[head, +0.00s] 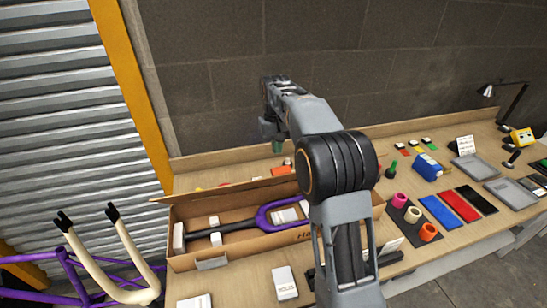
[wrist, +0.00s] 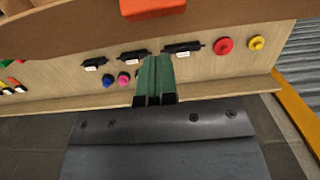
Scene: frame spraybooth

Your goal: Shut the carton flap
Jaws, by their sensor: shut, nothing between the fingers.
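The open brown carton (head: 290,238) lies on the wooden workbench in the head view. A purple fork (head: 268,212) with a black shaft and white blocks lies inside. Its long flap (head: 232,192) stands raised along the back side. In the wrist view the flap (wrist: 225,20) crosses the top as a brown band. An orange piece (wrist: 150,8) shows against it, and also at the flap's top edge in the head view (head: 283,171). My gripper (wrist: 153,88) has green fingers closed together, empty, behind the flap and apart from it.
Behind the carton lie dark clips (wrist: 183,47) and red and yellow round pieces (wrist: 223,46). The bench's back edge meets the wall. Coloured rolls (head: 413,214) and flat mats (head: 438,211) lie to the right. A white frame fork (head: 135,255) stands at the left.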

